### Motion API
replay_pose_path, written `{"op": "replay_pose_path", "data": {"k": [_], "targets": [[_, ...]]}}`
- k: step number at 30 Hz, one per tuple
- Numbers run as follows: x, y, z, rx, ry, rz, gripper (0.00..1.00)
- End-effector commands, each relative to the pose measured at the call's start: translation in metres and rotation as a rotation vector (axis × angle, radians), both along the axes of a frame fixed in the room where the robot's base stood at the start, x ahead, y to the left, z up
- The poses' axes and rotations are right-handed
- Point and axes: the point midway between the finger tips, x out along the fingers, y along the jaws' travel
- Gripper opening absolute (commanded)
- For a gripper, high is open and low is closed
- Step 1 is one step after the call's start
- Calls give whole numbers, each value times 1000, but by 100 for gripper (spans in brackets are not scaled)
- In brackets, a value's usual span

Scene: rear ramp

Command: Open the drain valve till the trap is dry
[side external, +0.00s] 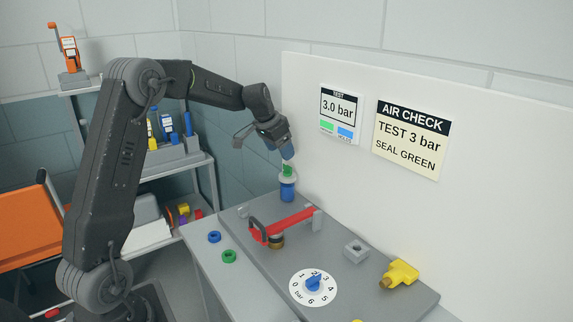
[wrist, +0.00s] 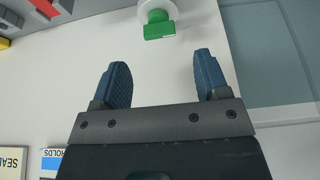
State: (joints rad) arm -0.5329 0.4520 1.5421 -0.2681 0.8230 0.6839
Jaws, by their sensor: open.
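A small upright unit with a blue body (side external: 287,190), a pale collar and a green tab (side external: 287,170) stands at the back of the grey panel; it looks like the trap and its drain valve. No water level is readable. In the wrist view the green tab (wrist: 159,31) sits beyond my fingertips, roughly centred between them, with a white round part behind it. My gripper (side external: 287,153) has blue fingers and is just above the green tab in the side view. In the wrist view my gripper (wrist: 160,75) is open, with nothing between its fingers.
A dial (side external: 313,287), a grey block (side external: 356,251) and a yellow fitting (side external: 401,273) are nearer the front. A white wall board (side external: 480,220) rises close behind. A display (side external: 340,108) reads 3.0 bar.

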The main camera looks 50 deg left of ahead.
Motion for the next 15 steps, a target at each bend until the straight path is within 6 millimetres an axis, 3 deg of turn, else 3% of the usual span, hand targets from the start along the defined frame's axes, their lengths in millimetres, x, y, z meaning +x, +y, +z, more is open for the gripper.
{"op": "replay_pose_path", "data": {"k": [6,15], "targets": [[15,-1,-38,-2,2,-1,68],[24,-1,-58,0,0,0,68]]}}
